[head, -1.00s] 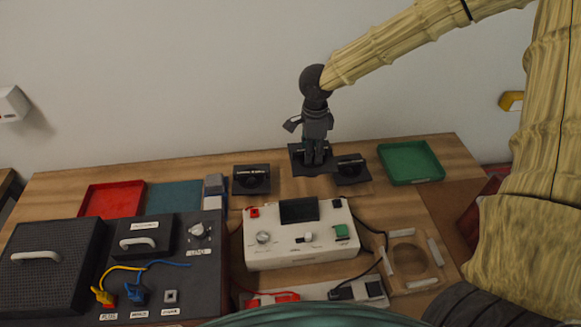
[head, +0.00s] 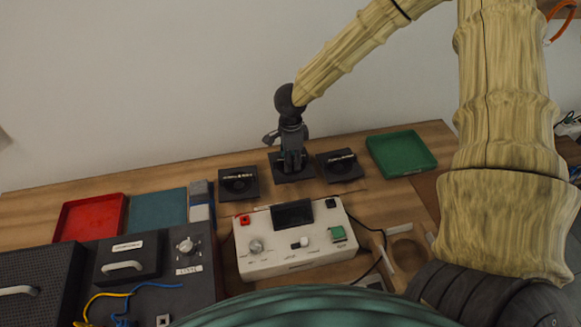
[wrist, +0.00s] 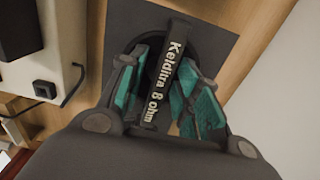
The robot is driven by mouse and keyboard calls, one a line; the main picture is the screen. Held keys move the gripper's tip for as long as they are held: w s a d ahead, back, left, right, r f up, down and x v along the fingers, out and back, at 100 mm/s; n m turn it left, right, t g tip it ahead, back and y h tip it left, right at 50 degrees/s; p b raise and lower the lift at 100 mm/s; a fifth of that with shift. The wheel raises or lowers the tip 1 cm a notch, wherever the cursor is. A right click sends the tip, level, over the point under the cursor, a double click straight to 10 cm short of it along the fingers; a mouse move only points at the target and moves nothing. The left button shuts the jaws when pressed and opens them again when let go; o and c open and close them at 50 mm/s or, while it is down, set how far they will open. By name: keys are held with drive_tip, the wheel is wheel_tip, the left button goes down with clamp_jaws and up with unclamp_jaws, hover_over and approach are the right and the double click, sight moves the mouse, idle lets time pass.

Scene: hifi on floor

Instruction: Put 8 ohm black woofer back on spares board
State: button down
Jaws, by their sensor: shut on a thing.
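My gripper (head: 292,162) points down at the back of the table, between two other black speaker units. It is shut on the upright bar of a black woofer (wrist: 222,42), whose label reads "Kelditra 8 ohm" in the wrist view. The teal finger pads stand on both sides of that bar. The woofer's square black plate (head: 280,178) shows under the fingers in the head view. It lies at or very near the wooden surface; I cannot tell whether it touches. The spares board's outline is hard to separate from the wood.
Black units stand left (head: 238,186) and right (head: 340,168) of the held woofer, the right one very close. A green tray (head: 402,170) is farther right, a red tray (head: 62,232) and a blue-grey mat (head: 158,211) left. A white tester (head: 290,262) stands in front.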

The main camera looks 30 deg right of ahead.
drive_tip(key=shift+f+p, duration=0.4)
drive_tip(key=shift+f, duration=1.6)
drive_tip(key=c, duration=1)
unclamp_jaws()
drive_tip(key=shift+f, duration=0.1)
drive_tip(key=shift+c, duration=0.2)
wheel_tip(320, 180, up, 12)
drive_tip(key=shift+r+b, duration=0.1)
drive_tip(key=shift+b, duration=0.8)
drive_tip(key=shift+r, duration=0.1)
